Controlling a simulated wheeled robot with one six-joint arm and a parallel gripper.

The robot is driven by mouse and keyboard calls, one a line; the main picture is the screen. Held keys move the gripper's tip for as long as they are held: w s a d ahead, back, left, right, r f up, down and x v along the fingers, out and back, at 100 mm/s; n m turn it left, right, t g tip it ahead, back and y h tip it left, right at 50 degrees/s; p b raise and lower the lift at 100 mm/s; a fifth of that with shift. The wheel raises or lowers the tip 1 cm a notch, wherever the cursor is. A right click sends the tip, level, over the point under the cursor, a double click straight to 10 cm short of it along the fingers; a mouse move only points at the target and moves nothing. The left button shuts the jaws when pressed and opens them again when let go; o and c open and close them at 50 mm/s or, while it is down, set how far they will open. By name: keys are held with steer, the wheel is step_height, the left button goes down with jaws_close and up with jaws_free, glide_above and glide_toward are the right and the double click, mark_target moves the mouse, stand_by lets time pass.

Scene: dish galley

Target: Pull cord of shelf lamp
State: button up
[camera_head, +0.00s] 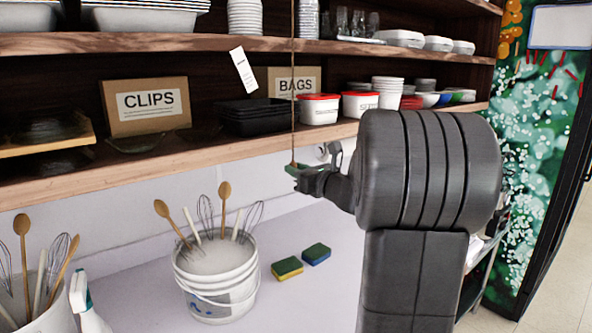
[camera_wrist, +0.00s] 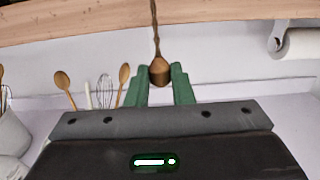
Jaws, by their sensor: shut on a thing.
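The lamp's pull cord (camera_head: 293,90) hangs straight down in front of the shelves in the head view. It also shows at the top of the wrist view (camera_wrist: 155,28). A brown wooden knob (camera_wrist: 159,70) is at its lower end. My gripper (camera_head: 294,168) is at the end of the cord, just below the lower shelf's front edge. In the wrist view its green fingers (camera_wrist: 160,84) stand on both sides of the knob and are shut on it. The lamp itself is not in view.
The lower shelf edge (camera_head: 180,158) runs close above my gripper. Below, a white bucket of utensils (camera_head: 218,285) and two sponges (camera_head: 287,268) stand on the counter. A paper roll (camera_wrist: 300,43) hangs at the right. The counter front is clear near the sponges.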

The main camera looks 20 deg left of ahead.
steer(key=shift+f, duration=0.15)
steer(key=shift+f+b, duration=0.65)
steer(key=shift+f, duration=0.05)
steer(key=shift+r, duration=0.1)
steer(key=shift+r+p, duration=0.5)
steer(key=o, duration=1)
